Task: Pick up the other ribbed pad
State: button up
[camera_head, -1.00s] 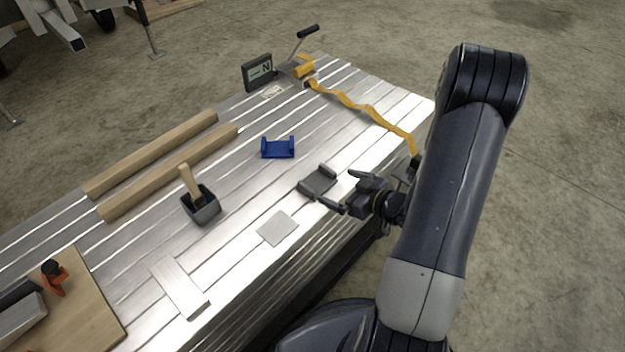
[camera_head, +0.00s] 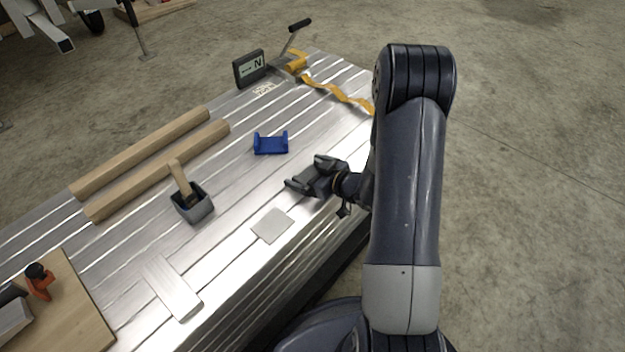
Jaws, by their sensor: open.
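A dark grey pad with raised ends (camera_head: 302,182) lies on the aluminium trailer deck, right of its middle. Its right part is hidden by my gripper (camera_head: 321,176). My gripper is low over the deck, coming in from the right, with its jaws open at the grey pad. I cannot tell whether the fingers touch it. A blue pad of similar shape (camera_head: 270,146) sits upright on the deck, behind and left of my gripper, apart from it. Ribs on the pads are too small to make out.
A grey cup holding a wooden-handled tool (camera_head: 192,208), two wooden beams (camera_head: 150,150) and a flat light plate (camera_head: 272,226) lie to the left. A display box (camera_head: 249,69) and a yellow strap (camera_head: 340,92) are at the back. Deck between plate and blue pad is clear.

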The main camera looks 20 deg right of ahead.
jog(key=shift+w, duration=0.1)
jog(key=c, duration=0.7)
